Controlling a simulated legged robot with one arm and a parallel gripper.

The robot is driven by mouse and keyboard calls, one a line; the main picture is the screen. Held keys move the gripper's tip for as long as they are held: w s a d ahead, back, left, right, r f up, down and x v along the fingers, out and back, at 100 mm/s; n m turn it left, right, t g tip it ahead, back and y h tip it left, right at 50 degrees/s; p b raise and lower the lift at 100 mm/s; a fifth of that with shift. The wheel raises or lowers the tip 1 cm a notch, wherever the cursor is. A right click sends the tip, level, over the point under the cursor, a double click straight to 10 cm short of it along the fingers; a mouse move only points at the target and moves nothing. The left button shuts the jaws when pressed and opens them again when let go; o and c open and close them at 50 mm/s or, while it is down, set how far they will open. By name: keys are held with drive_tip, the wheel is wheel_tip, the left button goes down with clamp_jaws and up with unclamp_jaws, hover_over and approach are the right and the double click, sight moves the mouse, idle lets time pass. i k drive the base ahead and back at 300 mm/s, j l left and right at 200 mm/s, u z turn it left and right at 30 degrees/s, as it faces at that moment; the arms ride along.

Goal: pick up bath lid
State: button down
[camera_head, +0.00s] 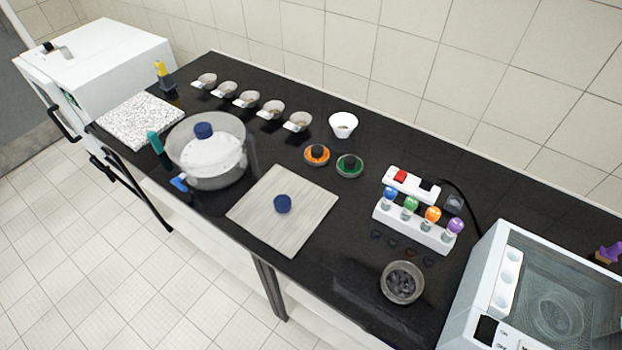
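A round, clear-walled bath (180,164) stands on the black counter at the left. A pale round lid-like disc (212,152) with a dark blue knob (204,130) shows at its top; I cannot tell whether it rests on the rim or sits inside. A second dark blue knob (282,204) stands on a pale square board (262,224) to the right of the bath. I cannot tell whether a clear lid lies under this knob. My gripper is not in view.
Several small bowls (248,99) line the back edge. Orange (317,154) and green (349,166) discs lie mid-counter. A rack (413,229) with coloured-topped bottles, a grey bowl of dark pieces (402,282) and a glass-topped machine (540,290) stand right. A speckled slab (140,120) lies left.

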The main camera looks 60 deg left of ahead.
sight(284, 208)
drive_tip(key=k+u, duration=0.35)
drive_tip(key=k+j+u, duration=0.1)
drive_tip(key=u, duration=0.25)
drive_tip(key=l+u, duration=0.15)
drive_tip(key=u, duration=0.3)
drive_tip(key=l+u, duration=0.15)
drive_tip(key=u, duration=0.25)
drive_tip(key=l+u, duration=0.15)
drive_tip(key=u, duration=0.3)
drive_tip(key=l+u, duration=0.15)
drive_tip(key=u, duration=0.3)
drive_tip(key=i+l, duration=0.35)
drive_tip(key=k+z, duration=0.1)
drive_tip(key=z, duration=2.1)
drive_tip(key=j+u, duration=0.4)
drive_tip(key=k+j+u, duration=0.1)
drive_tip(key=j+u, duration=0.65)
